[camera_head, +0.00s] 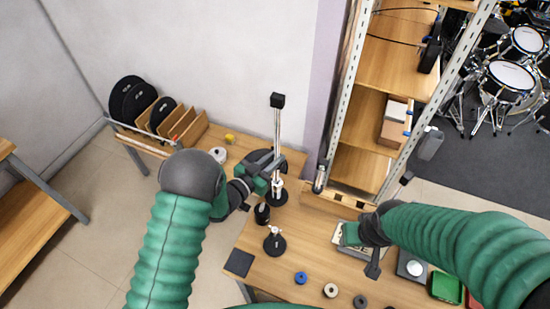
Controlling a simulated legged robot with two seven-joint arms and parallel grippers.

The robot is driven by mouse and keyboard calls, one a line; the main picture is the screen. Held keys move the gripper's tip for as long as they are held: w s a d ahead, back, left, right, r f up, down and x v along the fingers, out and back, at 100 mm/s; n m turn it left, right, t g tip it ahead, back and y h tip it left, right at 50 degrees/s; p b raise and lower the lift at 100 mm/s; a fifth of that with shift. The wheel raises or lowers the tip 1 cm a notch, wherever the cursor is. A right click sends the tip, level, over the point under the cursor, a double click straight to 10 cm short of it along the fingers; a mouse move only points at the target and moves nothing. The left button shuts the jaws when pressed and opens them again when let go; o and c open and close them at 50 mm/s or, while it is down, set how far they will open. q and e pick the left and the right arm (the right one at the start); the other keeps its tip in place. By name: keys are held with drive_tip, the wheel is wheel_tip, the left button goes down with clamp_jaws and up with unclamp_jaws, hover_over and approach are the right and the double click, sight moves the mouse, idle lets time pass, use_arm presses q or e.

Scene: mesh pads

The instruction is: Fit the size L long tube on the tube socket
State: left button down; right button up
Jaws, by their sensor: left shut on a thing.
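My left gripper (275,181) is shut on a long, thin, pale tube (277,135) with a black block-like top end. The tube stands nearly upright above a round black base (277,200) with a short pale post. The tube's lower end is close to this post, partly hidden by the gripper, so I cannot tell whether they touch. A second round black base with a short post (275,243) stands nearer me; I cannot tell which one is the tube socket. My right gripper (374,264) is over the right part of the table, and its jaws are unclear.
A small black cylinder (262,214) stands between the two bases. A dark square pad (239,263) and several rings, including a blue one (301,278), lie near the front edge. A wooden rack (165,118) and shelving (385,115) bound the back.

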sight(275, 176)
use_arm(q)
drive_tip(key=shift+f+b, duration=3.95)
drive_tip(key=shift+f, duration=0.7)
drive_tip(key=c, duration=1.3)
unclamp_jaws()
drive_tip(key=b+v, duration=0.1)
drive_tip(key=v, duration=1.6)
drive_tip(key=shift+b, duration=0.3)
